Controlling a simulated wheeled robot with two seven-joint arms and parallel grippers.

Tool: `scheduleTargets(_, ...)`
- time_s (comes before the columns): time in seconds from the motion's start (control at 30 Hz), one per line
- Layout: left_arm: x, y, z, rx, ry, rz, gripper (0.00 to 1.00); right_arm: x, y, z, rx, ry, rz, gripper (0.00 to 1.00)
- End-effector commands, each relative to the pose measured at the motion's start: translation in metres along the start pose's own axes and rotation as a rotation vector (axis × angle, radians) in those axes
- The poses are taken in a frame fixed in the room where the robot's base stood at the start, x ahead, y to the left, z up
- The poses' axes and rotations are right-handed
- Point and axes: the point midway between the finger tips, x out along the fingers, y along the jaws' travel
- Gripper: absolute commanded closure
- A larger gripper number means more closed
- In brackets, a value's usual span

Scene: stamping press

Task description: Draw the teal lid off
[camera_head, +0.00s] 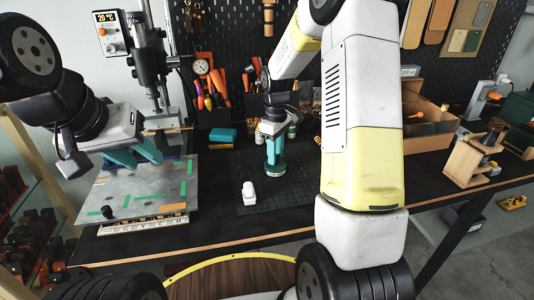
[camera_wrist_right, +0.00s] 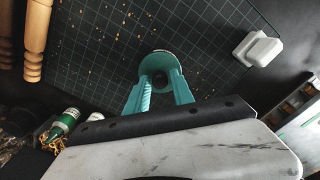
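The round teal lid (camera_head: 271,172) is low on the dark cutting mat, under my right gripper (camera_head: 272,152). In the right wrist view the lid (camera_wrist_right: 158,58) has a pale far rim and a dark round centre. The teal fingers of my right gripper (camera_wrist_right: 160,84) point down at it with a gap between them, one on each side of the dark centre. I cannot tell whether they press on it. What is under the lid is hidden. My left gripper (camera_head: 140,153) is open and empty above the grey press plate (camera_head: 150,187).
A small white block (camera_head: 249,192) stands on the mat (camera_head: 300,188), left of my right gripper. Small gold bits are scattered on the mat. A teal block (camera_head: 222,134) and a tool rack are behind. A cardboard box (camera_head: 428,128) and wooden stand (camera_head: 474,158) are at right.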

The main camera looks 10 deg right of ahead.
Motion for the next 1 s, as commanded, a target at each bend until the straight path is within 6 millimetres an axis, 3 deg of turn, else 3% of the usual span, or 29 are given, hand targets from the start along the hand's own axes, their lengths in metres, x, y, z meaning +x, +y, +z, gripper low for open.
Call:
scheduleTargets(0.03,0.0,0.0,0.0,0.0,0.0,0.0,0.64,0.0,0.0,0.0,0.0,0.0,0.0,0.83)
scheduleTargets(0.13,0.0,0.0,0.0,0.0,0.0,0.0,0.64,0.0,0.0,0.0,0.0,0.0,0.0,1.0)
scheduleTargets(0.77,0.0,0.0,0.0,0.0,0.0,0.0,0.64,-0.006,0.0,0.0,0.0,0.001,0.001,1.0)
scheduleTargets(1.0,0.0,0.0,0.0,0.0,0.0,0.0,0.64,-0.02,0.0,-0.001,0.001,0.002,0.001,1.0)
